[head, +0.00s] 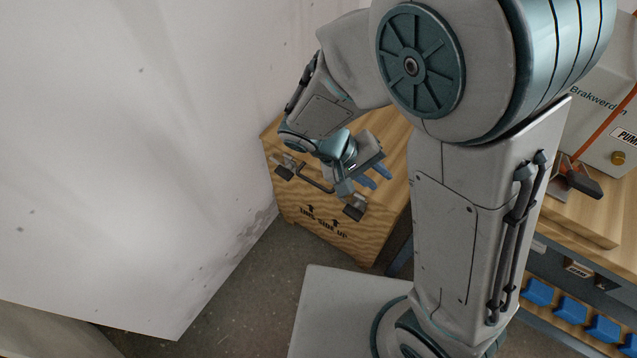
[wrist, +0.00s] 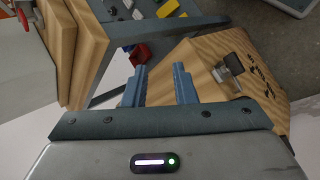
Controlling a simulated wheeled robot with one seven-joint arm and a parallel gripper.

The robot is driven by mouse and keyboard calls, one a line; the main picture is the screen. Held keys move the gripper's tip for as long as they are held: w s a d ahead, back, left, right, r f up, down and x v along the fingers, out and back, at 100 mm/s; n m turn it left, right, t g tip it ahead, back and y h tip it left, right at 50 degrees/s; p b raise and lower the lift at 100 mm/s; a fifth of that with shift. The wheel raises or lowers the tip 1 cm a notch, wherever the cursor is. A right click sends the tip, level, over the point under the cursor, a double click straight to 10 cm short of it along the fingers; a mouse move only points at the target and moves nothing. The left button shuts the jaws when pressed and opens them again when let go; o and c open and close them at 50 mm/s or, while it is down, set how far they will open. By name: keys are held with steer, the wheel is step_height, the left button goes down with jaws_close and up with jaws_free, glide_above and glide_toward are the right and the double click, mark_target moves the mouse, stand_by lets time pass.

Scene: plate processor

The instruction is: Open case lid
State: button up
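The case (head: 330,222) is a plywood box with "THIS SIDE UP" on its front, standing in the middle of the head view. Its lid (head: 393,132) looks closed. A dark bar handle (head: 316,181) and two metal latches, left (head: 284,170) and right (head: 354,207), sit along its front upper edge. I cannot tell whether the latches are fastened. My gripper (head: 378,177) is over the case near the front edge, its blue fingers apart and empty. In the wrist view, my gripper (wrist: 161,80) shows open beside the case (wrist: 208,58), with one latch (wrist: 228,72) to its right. My arm hides part of the lid.
A wooden bench (head: 600,225) stands right of the case, with a machine (head: 600,110) on it and blue bins (head: 570,307) below. A white wall (head: 130,130) lies close on the left. Bare floor (head: 240,290) is free in front.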

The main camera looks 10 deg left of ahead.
steer(key=a+f+n+t+h+b, duration=0.2)
steer(key=a+f+n+t+b, duration=0.2)
steer(key=a+f+t, duration=0.5)
steer(key=n+t+y+b, duration=0.2)
steer(key=n+t+y, duration=0.2)
glide_toward(317, 184)
steer(key=x, duration=1)
steer(key=shift+d+f+b, duration=0.1)
steer(key=shift+f+b, duration=0.2)
steer(key=shift+b, duration=0.05)
steer(key=shift+r, duration=0.1)
jaws_close()
